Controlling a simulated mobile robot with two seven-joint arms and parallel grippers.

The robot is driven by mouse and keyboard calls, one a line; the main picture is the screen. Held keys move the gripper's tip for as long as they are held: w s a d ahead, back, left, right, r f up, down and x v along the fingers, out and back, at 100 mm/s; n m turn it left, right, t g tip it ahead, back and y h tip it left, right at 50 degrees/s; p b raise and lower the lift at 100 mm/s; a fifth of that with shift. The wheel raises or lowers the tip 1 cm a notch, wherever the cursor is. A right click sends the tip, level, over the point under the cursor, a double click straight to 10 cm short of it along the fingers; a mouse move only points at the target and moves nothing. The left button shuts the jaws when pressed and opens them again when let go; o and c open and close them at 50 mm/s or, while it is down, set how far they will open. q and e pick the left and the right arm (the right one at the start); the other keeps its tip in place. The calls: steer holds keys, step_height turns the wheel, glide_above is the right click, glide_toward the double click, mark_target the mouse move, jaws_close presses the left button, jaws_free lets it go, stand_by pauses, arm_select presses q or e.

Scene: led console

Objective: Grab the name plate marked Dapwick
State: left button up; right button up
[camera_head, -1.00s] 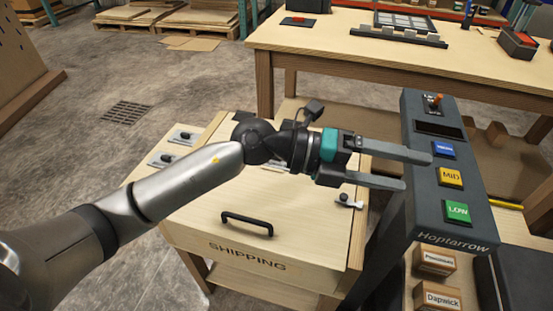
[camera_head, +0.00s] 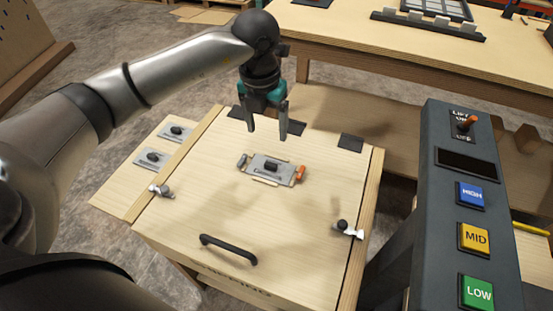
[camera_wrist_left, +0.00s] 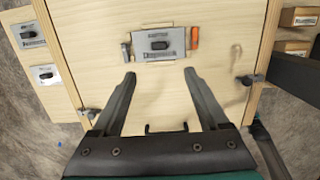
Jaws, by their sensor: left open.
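A grey metal plate with a black knob (camera_head: 285,172) lies on the wooden lid, between a grey clip on its left and an orange clip on its right. It also shows in the left wrist view (camera_wrist_left: 176,43); its lettering is too small to read. Two similar plates, (camera_head: 176,132) and (camera_head: 152,159), lie on the side board to the left. I cannot read which plate is marked Dapwick. My left gripper (camera_head: 268,132) points down, open and empty, above the lid and behind the middle plate. My right gripper is not in view.
The lid (camera_head: 190,215) has a black handle (camera_head: 228,249) in front and latches at both sides. A dark console (camera_head: 447,205) with HIGH, MID and LOW buttons stands at the right. Small labelled wooden boxes (camera_wrist_left: 299,17) show in the wrist view. A workbench (camera_head: 400,60) stands behind.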

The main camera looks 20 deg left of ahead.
arm_select(q)
steer(key=b, duration=0.2)
glide_above(271, 164)
steer(key=s, duration=0.2)
step_height(271, 164, down, 8)
steer(key=shift+w+d+f, duration=0.1)
steer(key=shift+d, duration=0.05)
steer(key=shift+w+f+b, duration=0.2)
steer(key=shift+f+b, duration=0.15)
steer(key=shift+f, duration=0.3)
steer(key=shift+w+f+b, duration=0.25)
steer(key=shift+f+b, duration=0.05)
steer(key=shift+f, duration=0.35)
steer(key=shift+w+f+b, duration=0.2)
steer(key=shift+f+b, duration=0.15)
steer(key=shift+f, duration=0.3)
steer(key=shift+w+a+f+b, duration=0.1)
steer(key=shift+f+b, duration=0.1)
steer(key=shift+f, duration=0.35)
steer(key=shift+w+a+f+b, duration=0.1)
steer(key=shift+f+b, duration=0.1)
steer(key=shift+f, duration=0.35)
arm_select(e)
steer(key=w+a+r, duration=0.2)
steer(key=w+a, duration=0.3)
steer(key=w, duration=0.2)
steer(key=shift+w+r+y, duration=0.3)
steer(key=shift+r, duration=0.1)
arm_select(q)
jaws_close()
